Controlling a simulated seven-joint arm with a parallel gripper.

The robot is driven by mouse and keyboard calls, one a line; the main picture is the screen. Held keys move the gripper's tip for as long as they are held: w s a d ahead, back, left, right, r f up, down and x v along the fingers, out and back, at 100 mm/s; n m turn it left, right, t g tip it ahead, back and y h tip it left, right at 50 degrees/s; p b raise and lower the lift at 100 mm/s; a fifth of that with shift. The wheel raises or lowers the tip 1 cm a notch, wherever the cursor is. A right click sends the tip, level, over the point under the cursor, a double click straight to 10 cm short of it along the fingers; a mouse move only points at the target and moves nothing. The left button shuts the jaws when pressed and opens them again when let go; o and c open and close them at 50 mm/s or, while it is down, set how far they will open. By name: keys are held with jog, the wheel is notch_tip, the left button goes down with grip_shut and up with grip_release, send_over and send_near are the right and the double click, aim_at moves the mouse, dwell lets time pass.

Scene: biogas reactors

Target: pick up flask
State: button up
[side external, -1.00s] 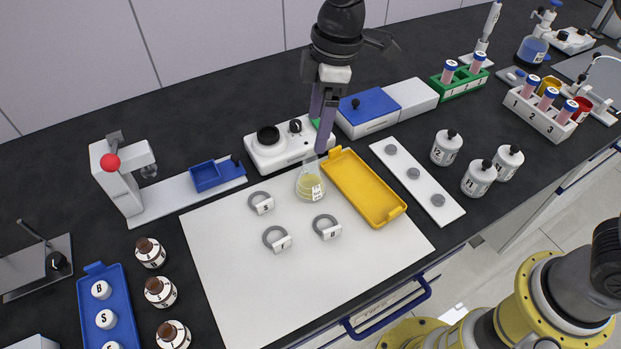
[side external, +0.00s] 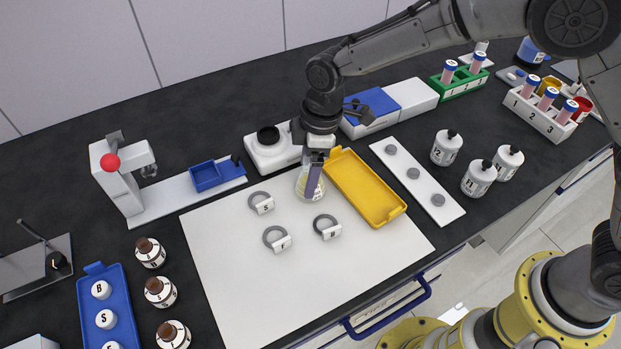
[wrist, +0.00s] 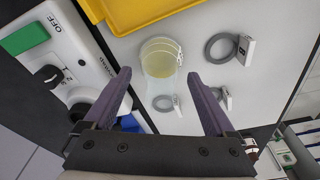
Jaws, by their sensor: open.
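The flask (side external: 303,188) is clear glass with pale yellow liquid and stands upright on the white board, left of the yellow tray. My gripper (side external: 309,192) is low over the flask in the side view, and one purple finger covers part of it. In the wrist view the flask (wrist: 160,62) lies ahead, in line with the gap between the two spread fingers of my gripper (wrist: 157,78). The jaws are open and hold nothing. I cannot tell whether a finger touches the glass.
The yellow tray (side external: 360,184) is close on the flask's right. A white device with knobs (side external: 268,150) stands just behind. Grey rings with labels, such as the S ring (side external: 260,199), lie in front and to the left. The white board's front (side external: 262,300) is clear.

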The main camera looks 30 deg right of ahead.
jog(key=shift+f, duration=0.1)
grip_shut()
dwell(0.4)
